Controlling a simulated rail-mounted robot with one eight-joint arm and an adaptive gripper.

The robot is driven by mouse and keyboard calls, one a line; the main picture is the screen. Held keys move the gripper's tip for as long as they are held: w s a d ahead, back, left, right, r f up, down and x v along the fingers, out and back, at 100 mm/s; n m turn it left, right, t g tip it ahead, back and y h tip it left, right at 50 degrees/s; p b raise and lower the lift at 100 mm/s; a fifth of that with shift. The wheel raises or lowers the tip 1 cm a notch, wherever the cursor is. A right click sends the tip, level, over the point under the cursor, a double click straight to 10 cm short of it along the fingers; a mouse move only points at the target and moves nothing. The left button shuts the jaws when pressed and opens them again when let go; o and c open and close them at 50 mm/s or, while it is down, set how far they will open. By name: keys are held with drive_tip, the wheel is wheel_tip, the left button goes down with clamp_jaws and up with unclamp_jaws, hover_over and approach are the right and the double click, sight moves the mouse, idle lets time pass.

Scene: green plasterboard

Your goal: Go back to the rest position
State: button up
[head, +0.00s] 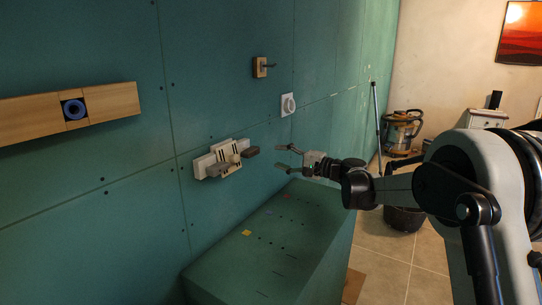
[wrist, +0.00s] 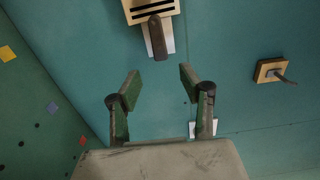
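My gripper (head: 283,158) is in front of the green plasterboard wall, above the green bench. Its two fingers are spread apart with nothing between them. In the wrist view the gripper (wrist: 159,82) also shows open and empty, apart from the pale wall fixture with a dark handle (wrist: 157,38). That fixture (head: 229,158) is left of my gripper in the head view and does not touch it. My arm reaches in from the right side of the head view.
A green bench (head: 300,238) with holes and coloured marks stands below. On the wall are a wooden bar with a blue ring (head: 73,109), a wooden block with a peg (head: 262,67) and a white round dial (head: 288,105). A black bucket (head: 403,218) stands on the floor.

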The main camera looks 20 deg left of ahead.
drive_tip(key=shift+s+d, duration=0.15)
drive_tip(key=shift+d, duration=0.35)
drive_tip(key=s+d+r+n+t+h, duration=0.1)
drive_tip(key=s+d+r+n+h, duration=0.15)
drive_tip(key=s+d+h, duration=1.1)
drive_tip(key=s+d+f+h, duration=0.1)
drive_tip(key=s+d+f, duration=0.2)
drive_tip(key=s+d, duration=0.6)
drive_tip(key=s+d+f+h, duration=0.1)
drive_tip(key=s+d+f, duration=0.3)
drive_tip(key=s+d, duration=0.5)
drive_tip(key=s+d+f+t+h, duration=0.1)
drive_tip(key=s+d+f+h, duration=0.1)
drive_tip(key=s+d, duration=0.7)
drive_tip(key=s+f, duration=0.1)
drive_tip(key=s, duration=0.4)
drive_tip(key=shift+s+f+n, duration=0.35)
drive_tip(key=shift+f, duration=0.05)
